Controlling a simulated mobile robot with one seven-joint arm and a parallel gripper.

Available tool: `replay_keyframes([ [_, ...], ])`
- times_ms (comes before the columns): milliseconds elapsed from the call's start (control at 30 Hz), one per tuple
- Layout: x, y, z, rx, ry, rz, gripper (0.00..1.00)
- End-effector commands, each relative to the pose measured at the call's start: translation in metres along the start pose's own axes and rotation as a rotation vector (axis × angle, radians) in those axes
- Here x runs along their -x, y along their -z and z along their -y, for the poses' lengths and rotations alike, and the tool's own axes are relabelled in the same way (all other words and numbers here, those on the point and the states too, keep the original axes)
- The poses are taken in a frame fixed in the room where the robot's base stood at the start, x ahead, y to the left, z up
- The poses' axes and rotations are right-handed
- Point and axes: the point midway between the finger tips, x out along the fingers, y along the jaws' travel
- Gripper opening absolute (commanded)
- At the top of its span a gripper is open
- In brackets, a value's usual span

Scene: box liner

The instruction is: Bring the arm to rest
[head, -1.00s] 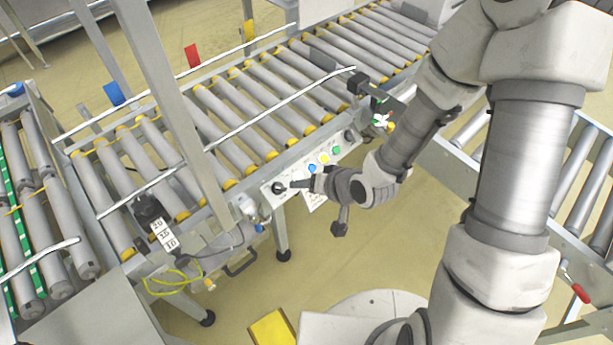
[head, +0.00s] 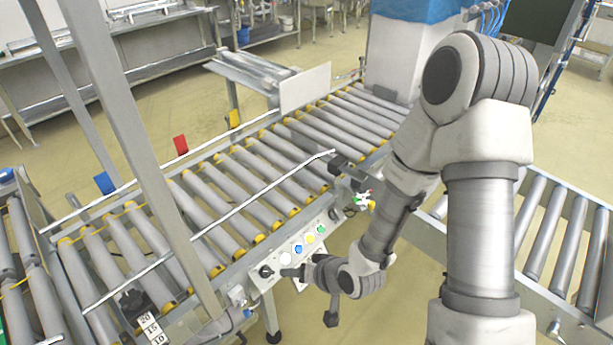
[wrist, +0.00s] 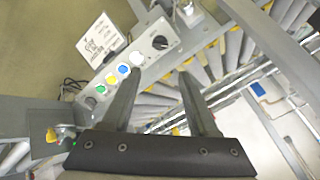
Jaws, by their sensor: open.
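My gripper (head: 284,272) is at the end of my arm, beside the front control panel of the roller conveyor (head: 240,185). In the wrist view, the two fingers of my gripper (wrist: 160,75) are apart with nothing between them. The black knob (wrist: 160,42) on the panel lies just beyond the fingertips. It also shows in the head view as a black knob (head: 266,271), close to the fingertips. I cannot tell whether they touch it. My arm is bent, coming down from the upper right.
The panel carries white, blue (head: 298,249), yellow and green buttons. A metal upright post (head: 135,150) stands left of the gripper. A second conveyor (head: 550,235) lies to the right. A white panel (head: 305,88) and a blue-topped box (head: 400,50) stand at the back.

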Motion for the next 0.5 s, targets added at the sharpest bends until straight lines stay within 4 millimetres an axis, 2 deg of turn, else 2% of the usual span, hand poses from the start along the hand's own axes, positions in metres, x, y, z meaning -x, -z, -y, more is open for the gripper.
replay_keyframes([
  [167, 0.004, 0.005, -0.001, 0.010, -0.012, -0.002, 0.60],
  [267, 0.016, 0.019, -0.005, 0.040, -0.052, -0.004, 0.60],
  [367, 0.038, 0.040, -0.012, 0.081, -0.120, -0.005, 0.60],
  [500, 0.078, 0.070, -0.022, 0.132, -0.229, -0.004, 0.60],
])
